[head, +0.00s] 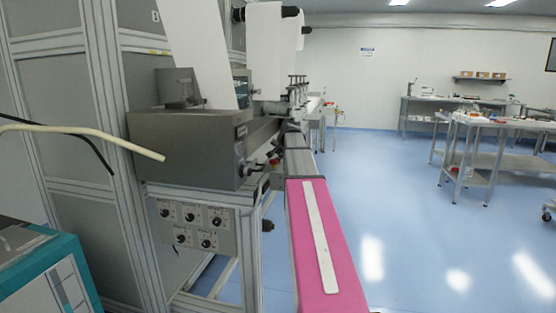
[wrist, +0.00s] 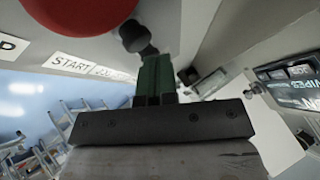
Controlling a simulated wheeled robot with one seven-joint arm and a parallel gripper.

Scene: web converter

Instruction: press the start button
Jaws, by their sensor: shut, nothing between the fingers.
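In the wrist view my gripper (wrist: 155,60) shows as dark green fingers standing close together, shut and empty. A white label reading START (wrist: 70,62) is on the pale panel to the left of the fingers. I cannot make out which control belongs to that label; the start button may be hidden. A large red rounded control (wrist: 80,12) fills the upper left. A black knob (wrist: 134,36) lies just beyond the fingertips; whether they touch it I cannot tell. My gripper does not show in the head view.
In the head view a grey machine (head: 185,150) carries a lower panel with several black knobs (head: 205,243). A pink-topped beam (head: 303,240) runs along its right side. Workbenches (head: 500,125) stand at the far right. The blue floor (head: 390,200) between is open.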

